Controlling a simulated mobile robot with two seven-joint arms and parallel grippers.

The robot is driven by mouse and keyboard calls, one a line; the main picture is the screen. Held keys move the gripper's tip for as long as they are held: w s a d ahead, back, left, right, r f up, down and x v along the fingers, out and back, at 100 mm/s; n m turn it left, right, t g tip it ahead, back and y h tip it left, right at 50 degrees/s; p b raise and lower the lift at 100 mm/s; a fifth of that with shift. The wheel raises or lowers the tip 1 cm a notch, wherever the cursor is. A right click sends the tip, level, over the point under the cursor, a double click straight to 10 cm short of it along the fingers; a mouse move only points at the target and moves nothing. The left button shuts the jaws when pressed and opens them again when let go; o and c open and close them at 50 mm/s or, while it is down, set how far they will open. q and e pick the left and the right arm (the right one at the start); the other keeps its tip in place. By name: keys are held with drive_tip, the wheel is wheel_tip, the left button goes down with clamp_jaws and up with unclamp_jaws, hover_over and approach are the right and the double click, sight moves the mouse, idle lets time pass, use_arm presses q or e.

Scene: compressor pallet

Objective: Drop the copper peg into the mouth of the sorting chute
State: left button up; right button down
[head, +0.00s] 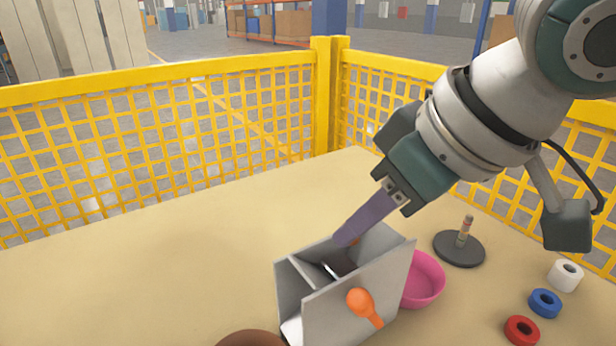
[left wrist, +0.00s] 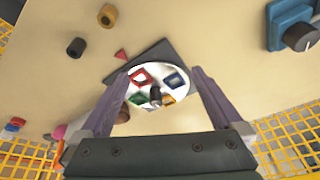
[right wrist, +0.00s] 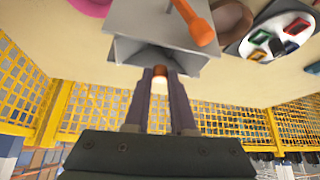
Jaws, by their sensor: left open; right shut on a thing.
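My right gripper (head: 347,238) has its purple fingers shut on the copper peg. The peg (right wrist: 160,72) shows as an orange-brown end between the fingertips in the right wrist view; in the head view only a small bit of it shows. The sorting chute (head: 372,272) is a grey open-topped box with a divider and an orange handle (head: 361,301) on its side. The fingertips are at the chute's upper opening; I cannot tell how deep the peg sits. The chute shows in the right wrist view (right wrist: 135,20). My left gripper (left wrist: 157,75) is open and empty, outside the head view.
A pink bowl (head: 425,280) stands right beside the chute. A dark round base with a post (head: 459,249) and white (head: 566,275), blue (head: 545,303) and red (head: 522,330) rings lie at right. A white disc with coloured frames (left wrist: 180,100) lies beyond my left fingers. Yellow fencing borders the table.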

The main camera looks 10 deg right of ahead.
drive_tip(key=shift+f, duration=0.1)
idle(0.3)
drive_tip(key=c, duration=0.7)
unclamp_jaws()
drive_tip(key=p+v, duration=0.2)
drive_tip(key=v, duration=0.8)
